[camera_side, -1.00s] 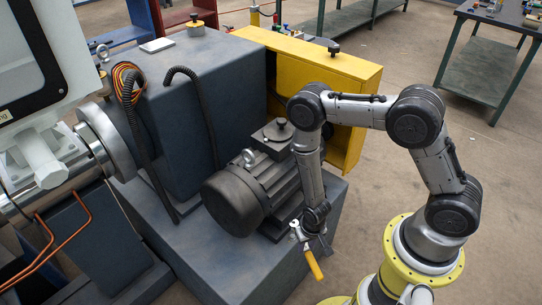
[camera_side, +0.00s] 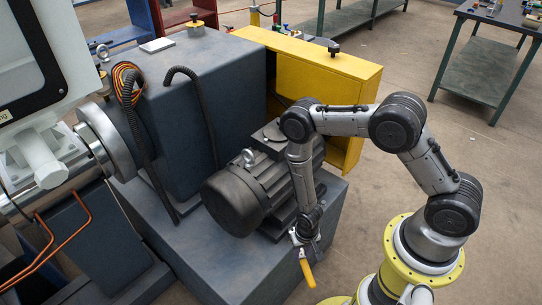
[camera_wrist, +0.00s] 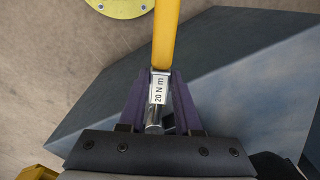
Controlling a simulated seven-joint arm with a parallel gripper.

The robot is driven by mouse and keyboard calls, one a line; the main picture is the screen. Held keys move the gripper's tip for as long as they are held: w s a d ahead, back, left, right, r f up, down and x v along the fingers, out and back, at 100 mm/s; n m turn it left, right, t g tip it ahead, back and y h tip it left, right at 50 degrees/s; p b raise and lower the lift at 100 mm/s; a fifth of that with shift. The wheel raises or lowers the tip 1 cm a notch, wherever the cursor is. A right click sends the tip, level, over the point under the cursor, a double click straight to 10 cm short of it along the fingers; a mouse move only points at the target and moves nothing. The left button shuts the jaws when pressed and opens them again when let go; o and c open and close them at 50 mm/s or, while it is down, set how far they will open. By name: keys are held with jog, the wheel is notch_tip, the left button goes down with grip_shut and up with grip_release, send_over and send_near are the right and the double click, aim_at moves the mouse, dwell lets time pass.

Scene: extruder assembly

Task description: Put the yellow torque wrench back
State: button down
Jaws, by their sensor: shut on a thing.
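The yellow torque wrench has a yellow handle (camera_side: 307,270) and a silver shaft. My gripper (camera_side: 300,240) is shut on the silver part and holds the wrench above the front right edge of the dark machine base, with the handle pointing down.
A dark motor (camera_side: 245,195) sits on the machine base (camera_side: 235,265) close to the left of my forearm. A yellow open cabinet (camera_side: 330,75) stands behind the arm. A green-grey workbench (camera_side: 487,65) stands at the back right. Open floor lies to the right.

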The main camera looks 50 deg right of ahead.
jog(key=shift+s+g, duration=0.1)
jog(key=shift+g, duration=0.2)
jog(key=shift+s, duration=0.15)
jog(key=shift+s+d+r, duration=0.15)
jog(key=shift+r, duration=0.05)
jog(key=w+a+n, duration=0.1)
jog(key=w+a, duration=0.2)
jog(key=a, duration=0.1)
jog(key=w+a+n, duration=0.2)
jog(key=w+a, duration=0.2)
jog(key=w+a+r+n+t, duration=0.1)
jog(key=w+a+n, duration=0.1)
jog(key=w+a, duration=0.1)
jog(key=shift+w+a+y, duration=0.15)
jog(key=shift+a+y, duration=0.15)
jog(key=shift+a, duration=0.1)
jog(key=shift+n, duration=0.9)
jog(key=w+a, duration=0.1)
jog(key=a, duration=0.1)
jog(key=w+a, duration=0.2)
jog(key=w+a+r, duration=0.1)
jog(key=w, duration=0.1)
jog(key=shift+a, duration=0.4)
jog(key=w+a+r, duration=0.1)
jog(key=w+r, duration=0.4)
jog(key=shift+a, duration=0.2)
jog(key=shift+w, duration=0.1)
jog(key=shift+f, duration=3.55)
